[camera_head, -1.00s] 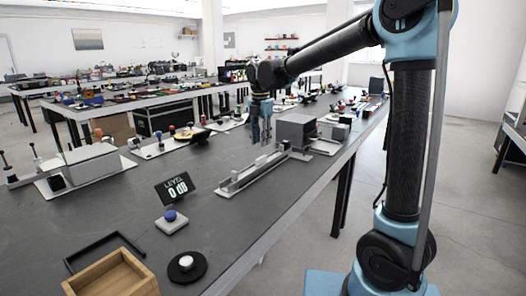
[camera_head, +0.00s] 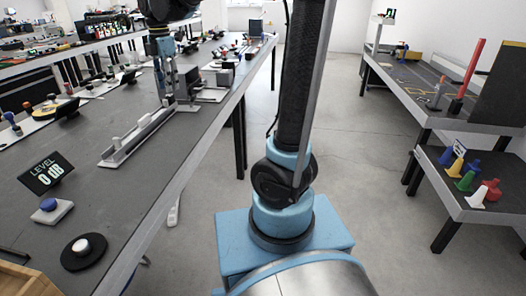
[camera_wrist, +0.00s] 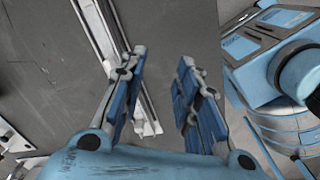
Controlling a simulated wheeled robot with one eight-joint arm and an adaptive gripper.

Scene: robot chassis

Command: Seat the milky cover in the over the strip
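A long narrow grey fixture with a channel (camera_head: 140,138) lies on the dark table, with a small pale upright post near its front end. The channel also shows in the wrist view (camera_wrist: 103,30), with a pale lengthwise band inside. I cannot tell whether that band is the strip or the milky cover. My gripper (camera_head: 168,98) points down near the fixture's far end. In the wrist view my gripper (camera_wrist: 163,62) has its blue-padded fingers apart, with nothing visible between them. The near part of the channel is hidden behind the left finger.
A level display (camera_head: 46,174), a blue button (camera_head: 49,204) and a white button (camera_head: 82,246) are at the table's front. A grey block (camera_head: 220,76) stands beyond the fixture. A pale elongated object (camera_head: 174,208) lies on the floor. The right-hand workbench (camera_head: 430,100) is across open floor.

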